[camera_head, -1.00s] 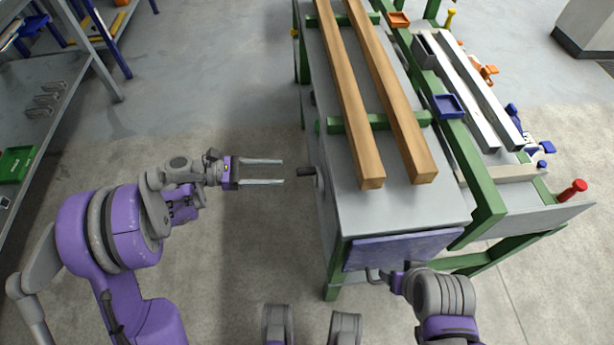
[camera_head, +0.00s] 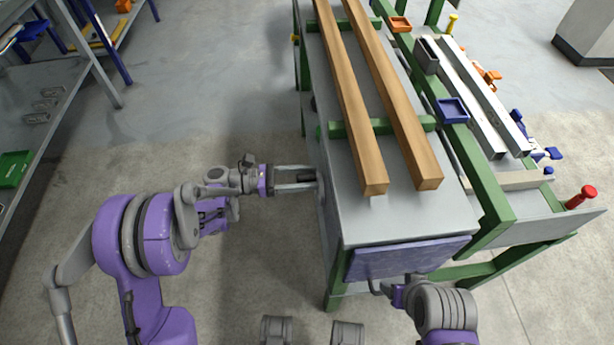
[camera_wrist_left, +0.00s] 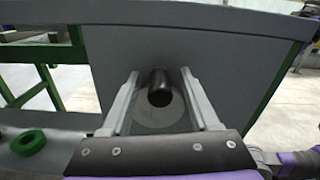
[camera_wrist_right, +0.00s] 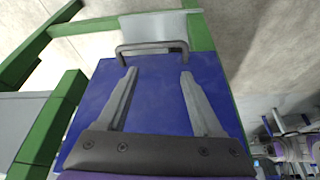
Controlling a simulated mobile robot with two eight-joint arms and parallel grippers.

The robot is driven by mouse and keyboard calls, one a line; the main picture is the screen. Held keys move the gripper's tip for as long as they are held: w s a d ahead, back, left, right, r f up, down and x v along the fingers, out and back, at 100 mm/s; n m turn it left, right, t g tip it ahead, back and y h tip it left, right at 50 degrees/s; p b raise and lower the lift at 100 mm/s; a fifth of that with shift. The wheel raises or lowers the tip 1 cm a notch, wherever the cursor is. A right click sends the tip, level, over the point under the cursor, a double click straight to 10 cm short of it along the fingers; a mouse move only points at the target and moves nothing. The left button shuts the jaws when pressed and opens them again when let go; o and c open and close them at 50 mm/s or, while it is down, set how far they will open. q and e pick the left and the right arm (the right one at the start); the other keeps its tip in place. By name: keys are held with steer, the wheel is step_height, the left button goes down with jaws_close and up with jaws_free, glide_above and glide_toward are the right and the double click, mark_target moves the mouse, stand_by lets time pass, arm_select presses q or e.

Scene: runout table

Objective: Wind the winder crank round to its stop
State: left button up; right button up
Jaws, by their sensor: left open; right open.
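The winder crank shows as a black handle (camera_wrist_left: 160,88) on a round grey disc (camera_wrist_left: 160,118) on the table's side panel in the left wrist view. In the head view the dark handle (camera_head: 305,178) sticks out to the left of the table. My left gripper (camera_head: 314,180) is open, with one finger on each side of the handle. A gap shows between handle and fingers in the left wrist view (camera_wrist_left: 160,85). My right gripper (camera_wrist_right: 157,75) is open in front of a blue panel (camera_wrist_right: 160,105) with a grey bar handle (camera_wrist_right: 152,48).
The runout table (camera_head: 345,215) has a grey top bearing two long wooden beams (camera_head: 350,90). Green frame parts, metal rails (camera_head: 480,95) and a red knob (camera_head: 581,197) lie to the right. A shelf (camera_head: 40,100) stands at the far left. The floor between is clear.

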arm_select(q)
steer(key=shift+d, duration=0.1)
jaws_close()
stand_by(0.3)
stand_by(1.1)
